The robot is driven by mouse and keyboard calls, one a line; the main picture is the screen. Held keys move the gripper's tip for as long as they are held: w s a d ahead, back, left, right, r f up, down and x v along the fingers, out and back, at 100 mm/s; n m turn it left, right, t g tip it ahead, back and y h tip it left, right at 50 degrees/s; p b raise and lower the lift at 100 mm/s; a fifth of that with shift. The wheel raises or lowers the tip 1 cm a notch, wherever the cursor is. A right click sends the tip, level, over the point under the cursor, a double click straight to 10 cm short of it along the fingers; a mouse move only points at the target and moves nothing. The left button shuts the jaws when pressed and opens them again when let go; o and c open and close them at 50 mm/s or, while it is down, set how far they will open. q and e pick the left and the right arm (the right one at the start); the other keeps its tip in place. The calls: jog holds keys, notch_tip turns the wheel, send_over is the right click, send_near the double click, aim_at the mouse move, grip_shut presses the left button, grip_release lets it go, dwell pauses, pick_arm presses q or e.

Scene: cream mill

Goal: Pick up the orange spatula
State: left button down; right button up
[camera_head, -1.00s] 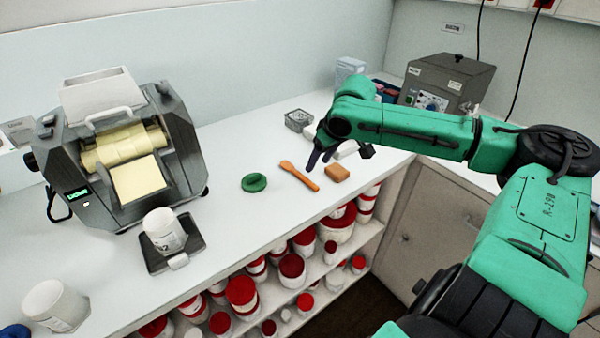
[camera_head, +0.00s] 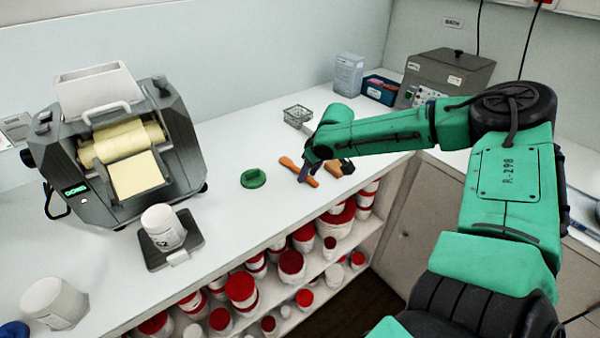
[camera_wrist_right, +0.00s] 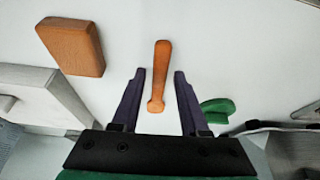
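The orange spatula (camera_head: 287,162) lies flat on the white counter, partly covered by my right gripper (camera_head: 306,172) in the head view. In the right wrist view the spatula (camera_wrist_right: 161,70) lies lengthwise between the two dark fingers of my right gripper (camera_wrist_right: 160,73). The fingers are open, with a gap on both sides of the spatula. The gripper is low over the counter; I cannot tell its exact height. My left gripper is not in view.
An orange-brown block (camera_head: 335,167) lies right of the spatula, partly hidden by the gripper. A green round object (camera_head: 253,178) lies to its left. A wire basket (camera_head: 297,115) stands behind. The mill (camera_head: 120,150) and a scale with a white jar (camera_head: 162,227) stand left.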

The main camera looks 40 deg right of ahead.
grip_shut()
